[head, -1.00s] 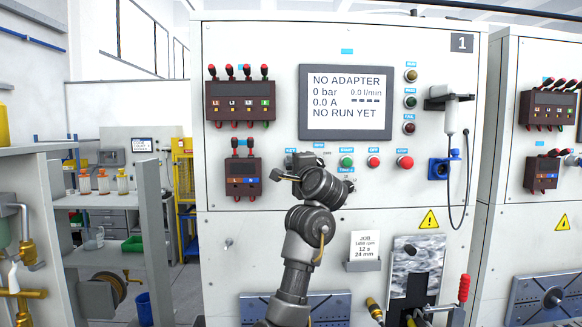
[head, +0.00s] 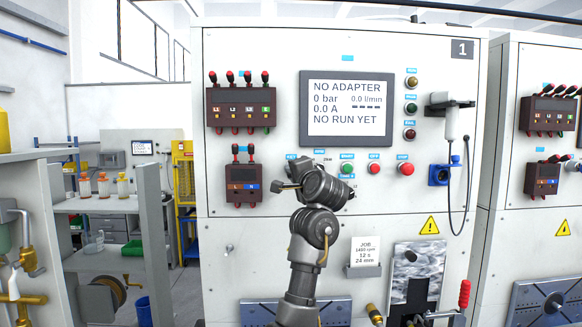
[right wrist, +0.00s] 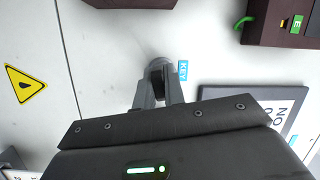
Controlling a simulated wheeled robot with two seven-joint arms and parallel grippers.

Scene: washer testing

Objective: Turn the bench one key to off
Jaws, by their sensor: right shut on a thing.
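The bench one panel (head: 225,55) is white with a "1" plate at its top right. In the right wrist view, the round key switch (right wrist: 157,63) sits beside its blue KEY label (right wrist: 183,71). My right gripper (right wrist: 158,76) is closed on the key there, with its two fingers on either side of it. The fingers cover most of the key, so its angle cannot be read. In the head view, my right gripper (head: 293,182) is in front of the panel, below the KEY label (head: 291,156), and its fingertips are hard to make out. My left gripper is out of view.
The screen (head: 346,108) reads NO ADAPTER, 0 bar, NO RUN YET. Green (head: 347,169), orange-red (head: 374,168) and red (head: 406,169) buttons are right of my gripper. A brown terminal block (head: 241,185) is close on the left. A job card (head: 366,252) is below.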

